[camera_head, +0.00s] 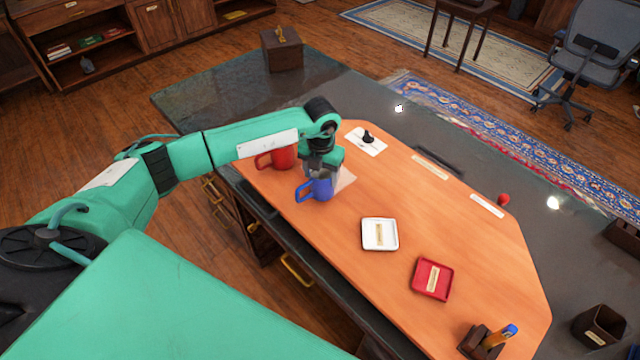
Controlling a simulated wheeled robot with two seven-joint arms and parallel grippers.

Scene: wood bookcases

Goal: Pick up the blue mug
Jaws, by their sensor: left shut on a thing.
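The blue mug (321,190) is upright on or just above the orange wooden desk top, left of its middle. Its handle points to the left. My left gripper (321,172) comes down from above and is shut on the blue mug at its rim; the fingers are partly hidden by the wrist. I cannot tell whether the mug touches the surface. A red mug (281,158) stands just behind and to the left, close to my forearm, which partly covers it. My right gripper is not in view.
A white tray (379,249) and a red tray (447,280) lie to the right of the blue mug. A white card with a black object (368,137) lies behind. A pen holder (484,344) stands at the front right. The desk between them is clear.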

